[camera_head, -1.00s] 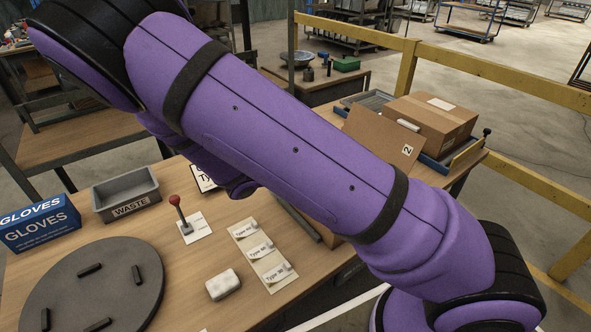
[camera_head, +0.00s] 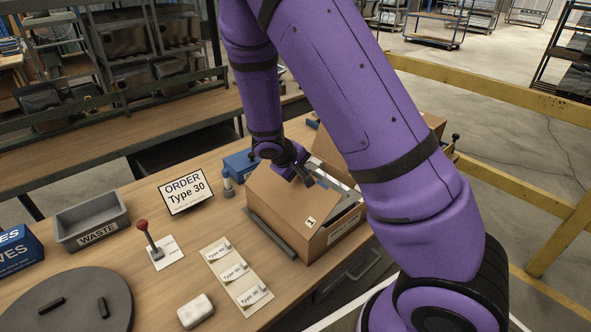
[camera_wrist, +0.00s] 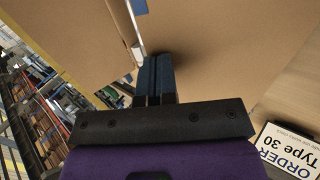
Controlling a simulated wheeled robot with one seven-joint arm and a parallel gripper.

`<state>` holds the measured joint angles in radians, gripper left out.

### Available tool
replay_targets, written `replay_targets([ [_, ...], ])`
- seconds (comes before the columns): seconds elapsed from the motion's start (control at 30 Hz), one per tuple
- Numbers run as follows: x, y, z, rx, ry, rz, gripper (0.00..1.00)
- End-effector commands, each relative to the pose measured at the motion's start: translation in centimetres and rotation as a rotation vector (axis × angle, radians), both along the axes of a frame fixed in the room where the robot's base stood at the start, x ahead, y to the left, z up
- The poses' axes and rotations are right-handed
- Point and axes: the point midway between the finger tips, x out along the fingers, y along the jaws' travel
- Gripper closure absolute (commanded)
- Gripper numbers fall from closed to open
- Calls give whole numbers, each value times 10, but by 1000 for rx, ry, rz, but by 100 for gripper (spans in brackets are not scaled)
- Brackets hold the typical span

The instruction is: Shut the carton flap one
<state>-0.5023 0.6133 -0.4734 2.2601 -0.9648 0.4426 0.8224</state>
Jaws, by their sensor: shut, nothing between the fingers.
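The carton (camera_head: 335,237) sits at the right side of the table, partly hidden by my arm. Its flap one (camera_head: 280,203), a brown panel marked "1", slants over the carton's left side. The opening to its right still shows pale and grey contents. My gripper (camera_head: 306,180) is shut and empty at the upper edge of this flap. In the wrist view my closed fingers (camera_wrist: 155,75) point at a broad brown cardboard face (camera_wrist: 225,45); contact cannot be told. Another cardboard panel (camera_head: 328,150) stands behind my gripper.
An order sign (camera_head: 186,191) and a blue device (camera_head: 240,165) stand left of the carton. A waste bin (camera_head: 92,222), a red-knobbed lever (camera_head: 146,238), type cards (camera_head: 236,272), a white block (camera_head: 195,311) and a round grey plate (camera_head: 75,300) occupy the left and front.

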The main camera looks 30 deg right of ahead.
Motion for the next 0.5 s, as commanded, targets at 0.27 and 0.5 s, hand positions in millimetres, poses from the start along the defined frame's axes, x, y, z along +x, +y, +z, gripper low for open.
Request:
replay_targets([
  [0.27,2,-15,-15,140,26,-6,100],
  [0.5,4,-25,-27,248,48,-7,100],
])
